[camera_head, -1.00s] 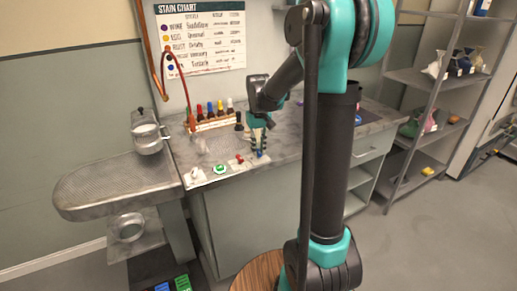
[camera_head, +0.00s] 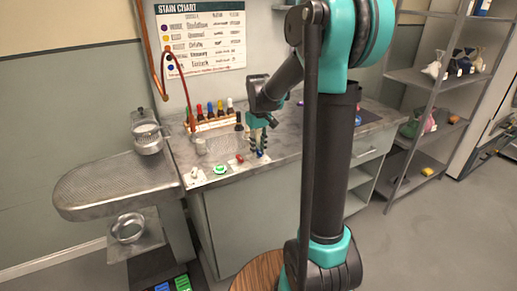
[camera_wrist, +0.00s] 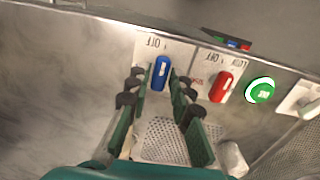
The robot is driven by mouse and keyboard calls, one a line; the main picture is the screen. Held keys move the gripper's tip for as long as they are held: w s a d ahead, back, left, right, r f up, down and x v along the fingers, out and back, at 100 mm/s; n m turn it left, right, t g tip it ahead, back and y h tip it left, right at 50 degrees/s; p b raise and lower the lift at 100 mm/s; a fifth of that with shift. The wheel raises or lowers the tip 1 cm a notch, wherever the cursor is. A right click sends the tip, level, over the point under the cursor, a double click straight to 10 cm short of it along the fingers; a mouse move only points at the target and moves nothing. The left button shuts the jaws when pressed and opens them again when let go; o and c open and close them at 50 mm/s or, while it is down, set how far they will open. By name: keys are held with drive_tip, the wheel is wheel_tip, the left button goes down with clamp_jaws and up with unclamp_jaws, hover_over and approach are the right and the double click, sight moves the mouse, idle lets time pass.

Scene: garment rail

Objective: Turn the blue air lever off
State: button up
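The blue lever (camera_wrist: 161,73) stands on a white plate at the counter's front edge, with "OFF" lettering above it in the wrist view. My gripper (camera_wrist: 158,90) is open, with its two green fingers and dark tips on either side of the blue lever. A gap shows between each tip and the lever. In the head view my gripper (camera_head: 260,146) points down at the counter edge, and the blue lever (camera_head: 260,154) shows small beneath it.
A red lever (camera_wrist: 221,87) stands right beside the blue one in the wrist view, then a green button (camera_wrist: 260,90) and a white switch (camera_wrist: 306,103). A perforated metal tray (camera_wrist: 175,140) lies under the fingers. Several coloured bottles (camera_head: 212,112) stand behind on the counter.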

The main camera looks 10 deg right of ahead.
sight(258, 151)
drive_tip(key=shift+o, duration=1)
drive_tip(key=shift+r, duration=0.1)
wheel_tip(258, 151, up, 12)
drive_tip(key=s+d+f+m+t, duration=0.2)
drive_tip(key=s+f, duration=0.8)
drive_tip(key=s, duration=0.1)
drive_tip(key=s+d+f+m+t, duration=0.1)
drive_tip(key=s+d+f+t, duration=0.1)
drive_tip(key=s+f, duration=0.8)
drive_tip(key=shift+s+d+f+m, duration=0.25)
drive_tip(key=shift+s+m, duration=0.15)
drive_tip(key=shift+s, duration=0.4)
